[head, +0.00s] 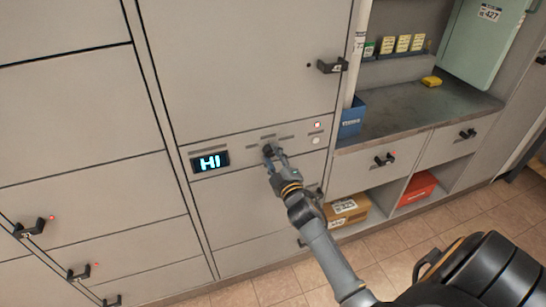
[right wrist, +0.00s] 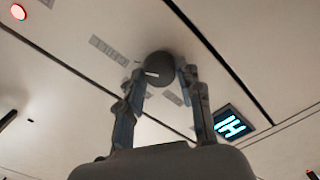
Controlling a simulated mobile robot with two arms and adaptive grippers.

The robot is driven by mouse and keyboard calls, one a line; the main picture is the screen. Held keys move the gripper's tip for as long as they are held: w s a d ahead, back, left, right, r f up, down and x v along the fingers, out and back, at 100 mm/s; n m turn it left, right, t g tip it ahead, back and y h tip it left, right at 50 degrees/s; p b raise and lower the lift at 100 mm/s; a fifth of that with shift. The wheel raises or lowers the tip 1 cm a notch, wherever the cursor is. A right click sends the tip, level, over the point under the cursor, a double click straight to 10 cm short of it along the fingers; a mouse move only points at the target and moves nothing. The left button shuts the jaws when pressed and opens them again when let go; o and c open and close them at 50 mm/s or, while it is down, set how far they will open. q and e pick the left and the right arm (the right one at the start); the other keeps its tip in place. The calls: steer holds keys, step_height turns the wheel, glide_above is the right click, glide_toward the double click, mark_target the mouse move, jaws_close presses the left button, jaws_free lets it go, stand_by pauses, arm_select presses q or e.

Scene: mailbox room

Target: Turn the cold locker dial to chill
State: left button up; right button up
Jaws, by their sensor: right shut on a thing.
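The cold locker dial (head: 268,151) is a small dark round knob on the locker's control strip. My right gripper (head: 273,157) is at the dial and covers part of it in the head view. In the right wrist view the dial (right wrist: 159,68) sits between the two fingers of my right gripper (right wrist: 160,75), which are shut on it. A short white mark shows on the dial's face. My left gripper is not in view.
Grey label strips surround the dial. A locker door with a black handle (head: 333,66) is above. To the right are a counter (head: 420,107), a blue bin (head: 352,118), a cardboard box (head: 346,209) and a red box (head: 417,187). Tiled floor lies below.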

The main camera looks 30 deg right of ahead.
steer(key=o, duration=1.2)
steer(key=v, duration=1.2)
